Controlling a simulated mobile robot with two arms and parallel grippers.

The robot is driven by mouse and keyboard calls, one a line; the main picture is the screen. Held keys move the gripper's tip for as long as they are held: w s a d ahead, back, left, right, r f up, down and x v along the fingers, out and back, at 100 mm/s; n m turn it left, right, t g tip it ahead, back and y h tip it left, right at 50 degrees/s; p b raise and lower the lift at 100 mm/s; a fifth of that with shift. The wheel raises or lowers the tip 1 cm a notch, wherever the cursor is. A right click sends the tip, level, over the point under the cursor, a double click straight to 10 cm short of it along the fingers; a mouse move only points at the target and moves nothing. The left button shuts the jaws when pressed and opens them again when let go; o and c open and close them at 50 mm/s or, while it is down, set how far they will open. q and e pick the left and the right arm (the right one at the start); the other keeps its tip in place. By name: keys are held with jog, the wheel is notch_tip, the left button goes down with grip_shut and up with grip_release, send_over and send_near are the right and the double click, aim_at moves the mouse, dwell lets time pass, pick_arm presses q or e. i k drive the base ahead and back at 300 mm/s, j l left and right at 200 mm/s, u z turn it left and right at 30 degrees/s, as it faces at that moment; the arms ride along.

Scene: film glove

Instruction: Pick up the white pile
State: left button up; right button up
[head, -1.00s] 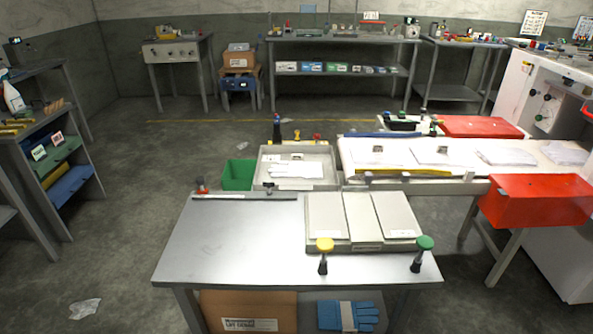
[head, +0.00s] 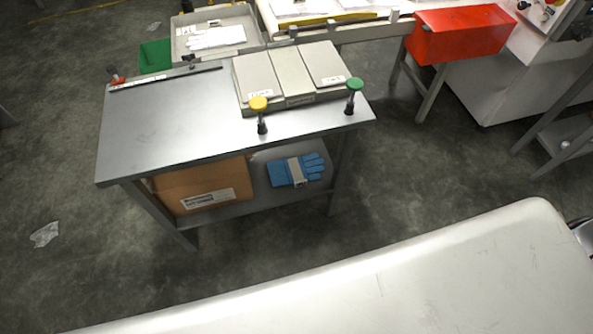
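A small flat pile of white gloves or cloths (head: 216,38) lies in a shallow grey tray (head: 258,38) at the top, beyond the metal table. White film-like sheets (head: 296,6) lie on the white-topped bench at the top edge, mostly cut off by the frame. I cannot tell from the picture which of these is the white pile. Neither of my grippers shows in the head view.
The metal table (head: 160,115) bears grey panels (head: 292,75), with yellow (head: 258,103) and green (head: 354,84) knobs in front. A cardboard box (head: 190,185) and blue gloves (head: 297,170) sit on its lower shelf.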

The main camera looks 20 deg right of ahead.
aim_at(217, 35)
jog(key=i+j+u, duration=0.15)
jog(key=j+u, duration=0.3)
jog(key=i+j+u, duration=0.25)
jog(key=j+u, duration=0.25)
jog(key=i+j+u, duration=0.3)
jog(key=j+u, duration=0.15)
jog(key=i+j+u, duration=0.25)
jog(key=i+u, duration=0.25)
jog(key=i+j, duration=0.15)
jog(key=i, duration=0.15)
jog(key=i+j+z, duration=0.15)
jog(key=i, duration=0.2)
jog(key=i+l+z, duration=0.15)
jog(key=i+z, duration=0.55)
jog(key=z, duration=0.2)
jog(key=i+z, duration=0.45)
jog(key=i+l+z, duration=0.1)
jog(key=i+z, duration=0.2)
jog(key=i, duration=0.55)
jog(key=i+j+z, duration=0.15)
jog(key=i+z, duration=0.15)
jog(key=i, duration=0.5)
